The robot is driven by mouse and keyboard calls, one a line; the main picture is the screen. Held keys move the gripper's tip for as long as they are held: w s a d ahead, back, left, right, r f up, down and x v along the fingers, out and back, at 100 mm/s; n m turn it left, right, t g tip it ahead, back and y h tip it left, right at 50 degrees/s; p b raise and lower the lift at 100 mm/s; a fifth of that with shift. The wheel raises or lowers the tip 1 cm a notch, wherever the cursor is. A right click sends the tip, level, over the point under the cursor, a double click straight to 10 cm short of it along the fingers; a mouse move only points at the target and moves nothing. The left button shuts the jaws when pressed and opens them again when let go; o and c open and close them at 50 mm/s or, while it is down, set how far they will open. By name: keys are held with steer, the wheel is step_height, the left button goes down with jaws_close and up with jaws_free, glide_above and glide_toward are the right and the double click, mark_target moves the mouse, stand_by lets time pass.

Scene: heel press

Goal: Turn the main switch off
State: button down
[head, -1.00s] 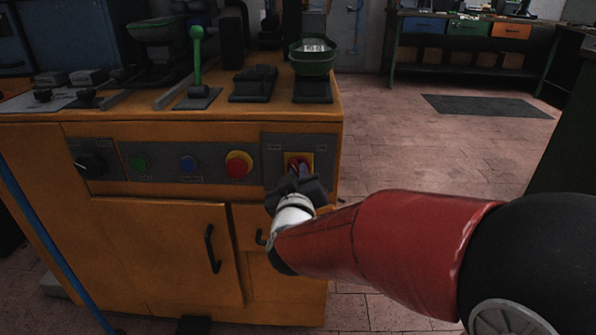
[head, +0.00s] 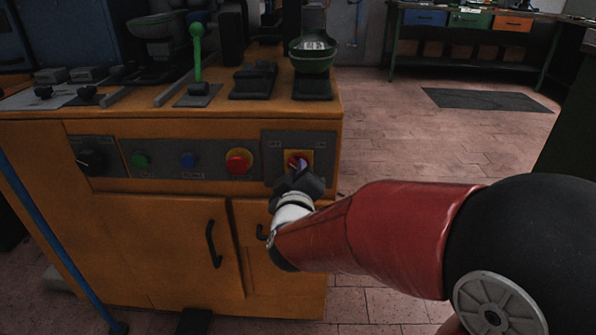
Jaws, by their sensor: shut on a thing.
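The main switch (head: 294,158) is a red rotary knob on a yellow plate, on a grey panel at the right end of the orange machine's front. My gripper (head: 299,171) is right in front of it, reaching in from below and the right. Its jaws are shut on the switch knob. The gripper hides the lower part of the knob and plate, so the exact angle of the knob is hard to tell.
A green lever (head: 197,55) stands on top. Floor at right is clear.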

steer(key=shift+f, duration=0.1)
steer(key=c, duration=1.5)
jaws_free()
steer(key=shift+o, duration=0.2)
steer(key=shift+s, duration=0.1)
steer(key=s, duration=0.7)
steer(key=shift+s+a, duration=0.15)
steer(key=shift+s, duration=0.2)
